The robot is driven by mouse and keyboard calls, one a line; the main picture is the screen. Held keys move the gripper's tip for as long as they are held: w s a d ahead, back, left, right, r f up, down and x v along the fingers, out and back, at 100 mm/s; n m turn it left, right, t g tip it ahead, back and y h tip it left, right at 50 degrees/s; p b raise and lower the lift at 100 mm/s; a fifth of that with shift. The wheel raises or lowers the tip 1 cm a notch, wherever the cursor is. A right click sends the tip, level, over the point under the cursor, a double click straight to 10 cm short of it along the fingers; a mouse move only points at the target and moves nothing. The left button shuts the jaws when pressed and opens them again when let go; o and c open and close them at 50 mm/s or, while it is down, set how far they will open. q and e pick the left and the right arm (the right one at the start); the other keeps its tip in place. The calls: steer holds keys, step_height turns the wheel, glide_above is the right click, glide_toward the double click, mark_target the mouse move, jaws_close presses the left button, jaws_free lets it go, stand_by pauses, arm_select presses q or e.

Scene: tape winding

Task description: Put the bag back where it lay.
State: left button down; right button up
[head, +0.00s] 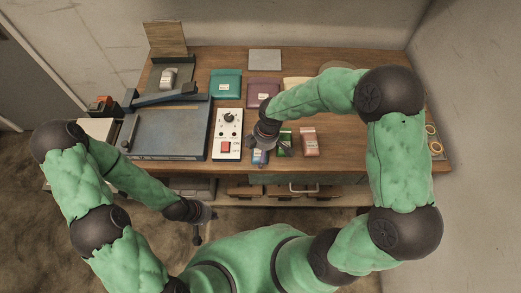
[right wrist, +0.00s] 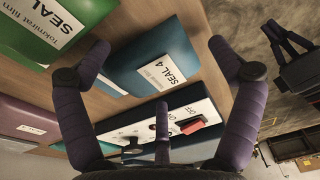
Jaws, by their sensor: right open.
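Several labelled bags lie on the wooden table; the frames do not show which one the task means. A small blue bag (head: 260,157) lies near the front edge. It also shows in the right wrist view (right wrist: 150,62), labelled "SEAL 4". My right gripper (head: 266,140) is over it, with fingers spread and empty; I cannot tell whether they touch it. A green bag (head: 285,143) lies beside it, labelled "SEAL" in the right wrist view (right wrist: 50,25). A red bag (head: 309,142) lies further right. My left gripper (head: 204,217) hangs in front of the table; its finger state is unclear.
Teal (head: 226,83) and maroon (head: 263,95) bags lie behind, with a pale yellow one (head: 295,83) partly hidden by my right arm. A switch box (head: 228,134) with a red button stands left of the blue bag. A grey-blue machine (head: 168,130) fills the left.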

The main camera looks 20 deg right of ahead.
arm_select(q)
step_height(320, 180, up, 3)
steer(key=p, duration=0.2)
steer(key=shift+p, duration=0.35)
arm_select(e)
step_height(320, 180, up, 12)
steer(key=d, duration=0.1)
steer(key=shift+s+d, duration=0.2)
steer(key=shift+d, duration=0.15)
arm_select(q)
steer(key=shift+f, duration=0.1)
